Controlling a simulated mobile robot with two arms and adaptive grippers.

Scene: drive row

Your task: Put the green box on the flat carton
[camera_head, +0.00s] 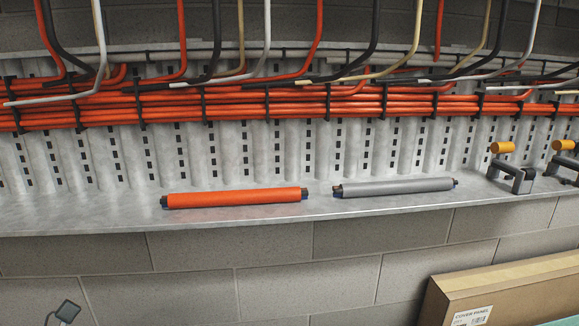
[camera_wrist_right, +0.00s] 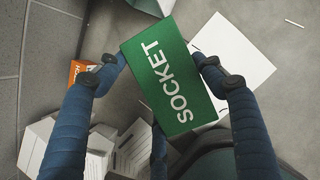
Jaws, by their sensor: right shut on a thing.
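The green box (camera_wrist_right: 165,88), marked SOCKET in white, is between the two blue fingers of my right gripper (camera_wrist_right: 157,72) in the wrist view. The gripper is shut on it, with a dark fingertip at each side. The box is held above a grey floor. A brown carton (camera_head: 512,290) with a white COVER PANEL label is at the lower right of the head view, cut off by the picture edge. I cannot tell how flat it is.
A metal ledge (camera_head: 255,220) along the block wall bears an orange roll (camera_head: 235,198), a grey roll (camera_head: 395,187) and clamps with orange knobs (camera_head: 503,147). Orange cables run above. In the wrist view, a white sheet (camera_wrist_right: 247,60), white boxes (camera_wrist_right: 65,140) and an orange box (camera_wrist_right: 82,68) lie below.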

